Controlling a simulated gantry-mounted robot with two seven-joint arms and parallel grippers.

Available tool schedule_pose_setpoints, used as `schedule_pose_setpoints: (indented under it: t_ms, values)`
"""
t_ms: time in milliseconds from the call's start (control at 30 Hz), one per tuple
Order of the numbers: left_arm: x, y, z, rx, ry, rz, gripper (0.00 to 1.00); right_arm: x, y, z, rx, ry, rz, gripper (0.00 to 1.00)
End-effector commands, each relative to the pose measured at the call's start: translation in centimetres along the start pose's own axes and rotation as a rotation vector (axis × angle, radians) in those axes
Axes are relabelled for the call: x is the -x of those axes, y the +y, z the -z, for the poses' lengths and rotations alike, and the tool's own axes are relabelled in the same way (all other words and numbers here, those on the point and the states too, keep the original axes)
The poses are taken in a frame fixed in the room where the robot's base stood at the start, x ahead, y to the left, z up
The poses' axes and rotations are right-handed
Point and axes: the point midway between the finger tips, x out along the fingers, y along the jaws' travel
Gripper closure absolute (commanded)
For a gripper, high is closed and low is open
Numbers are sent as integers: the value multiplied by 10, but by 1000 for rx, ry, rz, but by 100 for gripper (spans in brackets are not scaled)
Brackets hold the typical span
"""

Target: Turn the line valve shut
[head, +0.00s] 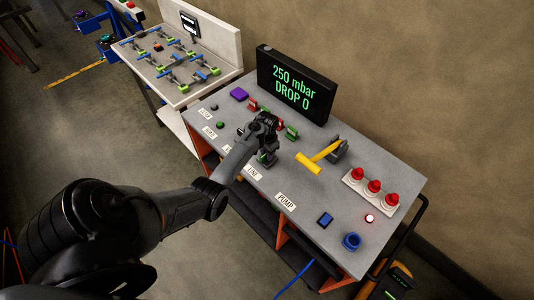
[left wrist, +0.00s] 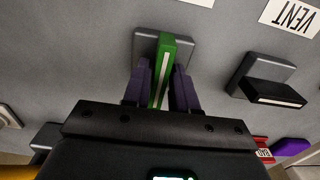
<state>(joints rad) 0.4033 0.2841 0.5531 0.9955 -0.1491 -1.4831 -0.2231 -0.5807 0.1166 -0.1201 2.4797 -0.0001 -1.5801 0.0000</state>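The LINE label (head: 252,172) lies on the grey bench top in front of a valve with a green lever (left wrist: 172,55) on a grey square base (left wrist: 143,48). In the head view my left gripper (head: 267,155) reaches down over this valve and hides most of it. In the left wrist view the two dark purple fingers (left wrist: 162,90) stand on either side of the green lever, close against it, so the gripper looks shut on it. My right gripper is not in view.
A valve with a yellow lever (head: 318,157) stands to the right, before a display (head: 293,86) reading "250 mbar DROP 0". A black-lever valve (left wrist: 275,93) stands beside the green one. Red knobs (head: 373,187), a blue button (head: 325,219) and a blue ring (head: 351,241) are further right.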

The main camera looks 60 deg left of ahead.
Motion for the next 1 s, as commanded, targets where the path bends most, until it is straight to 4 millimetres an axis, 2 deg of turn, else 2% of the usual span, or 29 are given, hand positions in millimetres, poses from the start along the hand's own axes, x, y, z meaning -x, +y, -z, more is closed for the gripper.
schedule_pose_setpoints:
  t_ms: [33, 167, 567, 767, 1000]
  values:
    - [0, 0, 0, 0, 0, 0, 82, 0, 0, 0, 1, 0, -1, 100]
    - [0, 0, 0, 0, 0, 0, 100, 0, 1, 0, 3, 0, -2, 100]
    - [1, 0, 0, -49, -1, 0, 100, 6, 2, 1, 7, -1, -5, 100]
    - [3, 0, 0, -165, -1, 0, 100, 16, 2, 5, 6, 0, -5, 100]
    - [3, -1, 0, -377, -2, 0, 100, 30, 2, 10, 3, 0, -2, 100]
